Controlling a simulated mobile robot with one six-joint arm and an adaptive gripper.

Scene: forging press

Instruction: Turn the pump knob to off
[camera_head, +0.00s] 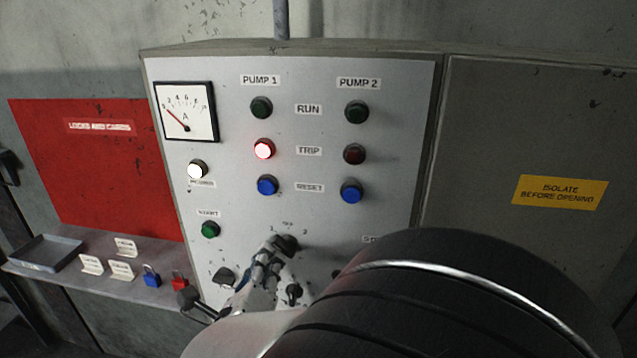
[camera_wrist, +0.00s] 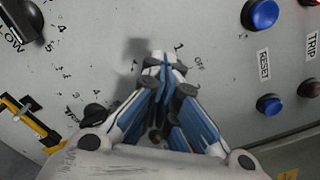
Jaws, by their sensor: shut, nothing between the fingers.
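The pump knob (camera_head: 289,243) is a dark knob on the grey control panel (camera_head: 330,215), below the labels 1, OFF and 2. My gripper (camera_head: 270,246) is at the knob in the head view and covers part of it, so its setting cannot be read. In the wrist view my gripper (camera_wrist: 163,68) has its fingers together in front of the panel. The printed 1 and OFF show just beyond its tips, to the right. The knob is mostly hidden there, and I cannot tell whether the tips touch it.
PUMP 1's red TRIP lamp (camera_head: 264,149) and a white lamp (camera_head: 198,169) are lit. Blue RESET buttons (camera_head: 267,185) are above the knob. Other dark knobs (camera_head: 293,292) and a black-handled lever (camera_head: 188,298) are close below. A shelf (camera_head: 75,285) with padlocks is left.

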